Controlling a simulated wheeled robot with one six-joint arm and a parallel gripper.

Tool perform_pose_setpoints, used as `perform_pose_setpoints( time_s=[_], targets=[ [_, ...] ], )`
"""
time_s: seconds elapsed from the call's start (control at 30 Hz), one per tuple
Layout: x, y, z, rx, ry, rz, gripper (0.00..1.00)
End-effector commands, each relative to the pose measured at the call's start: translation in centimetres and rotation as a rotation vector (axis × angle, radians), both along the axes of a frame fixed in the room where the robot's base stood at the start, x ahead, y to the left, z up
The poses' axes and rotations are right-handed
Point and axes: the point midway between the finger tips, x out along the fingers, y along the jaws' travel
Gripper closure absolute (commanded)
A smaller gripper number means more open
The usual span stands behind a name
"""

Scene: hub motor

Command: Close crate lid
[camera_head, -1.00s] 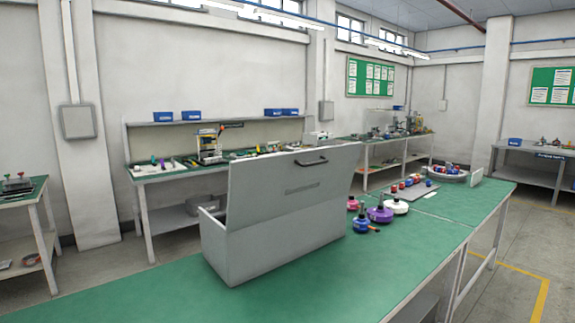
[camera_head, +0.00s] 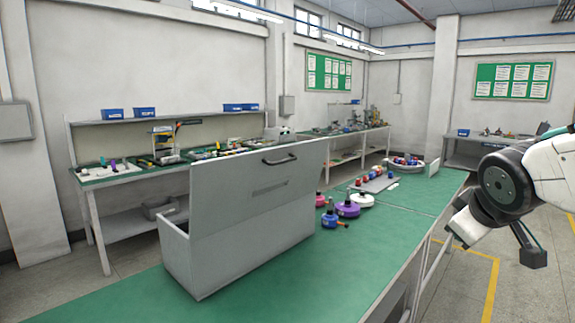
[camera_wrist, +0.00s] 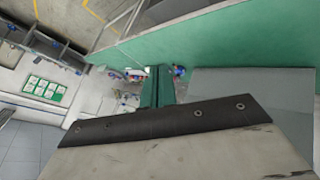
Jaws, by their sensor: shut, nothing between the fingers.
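The grey crate (camera_head: 180,262) stands on the near green bench. Its flat grey lid (camera_head: 235,205) is raised, standing steeply above the crate, with a dark handle (camera_head: 280,159) near its top edge. The crate's inside is mostly hidden behind the lid. My arm's end is at the right of the head view, well apart from the crate, and its fingertips are not clear there. In the wrist view my gripper (camera_wrist: 157,75) shows its green fingers together, with nothing between them. A grey panel (camera_wrist: 255,90) beside them at the right is probably the lid.
Purple (camera_head: 347,209), white (camera_head: 362,200) and blue (camera_head: 329,219) hub parts stand on the green bench top (camera_head: 385,240) right of the crate. The bench's front stretch is clear.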

Motion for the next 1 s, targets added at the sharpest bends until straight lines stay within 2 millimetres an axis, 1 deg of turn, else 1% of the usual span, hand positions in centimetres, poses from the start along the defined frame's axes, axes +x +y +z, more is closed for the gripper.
perform_pose_setpoints(
  time_s=[0.03,0.07,0.1,0.17,0.2,0.27,0.3,0.33,0.4,0.5,0.6,0.7,0.83,1.0],
  targets=[
    [4.4,0.9,0.9,-0.068,-0.085,0.106,1.00],
    [6.7,1.6,1.6,-0.109,-0.140,0.173,1.00],
    [9.7,2.7,2.5,-0.164,-0.218,0.264,1.00],
    [13.9,4.8,3.6,-0.238,-0.331,0.404,1.00],
    [16.3,6.4,4.2,-0.286,-0.408,0.497,1.00],
    [19.5,9.0,4.8,-0.352,-0.524,0.637,1.00],
    [21.2,10.9,4.9,-0.389,-0.599,0.730,1.00],
    [22.2,12.3,4.9,-0.413,-0.652,0.797,1.00],
    [23.9,15.4,4.7,-0.457,-0.774,0.940,1.00],
    [25.1,18.9,4.0,-0.492,-0.922,1.104,1.00],
    [25.3,21.2,3.3,-0.504,-1.027,1.212,1.00],
    [25.2,22.4,3.0,-0.507,-1.090,1.270,1.00],
    [25.6,23.4,2.9,-0.507,-1.118,1.293,1.00],
    [27.2,25.5,3.0,-0.505,-1.117,1.293,1.00]
  ],
)
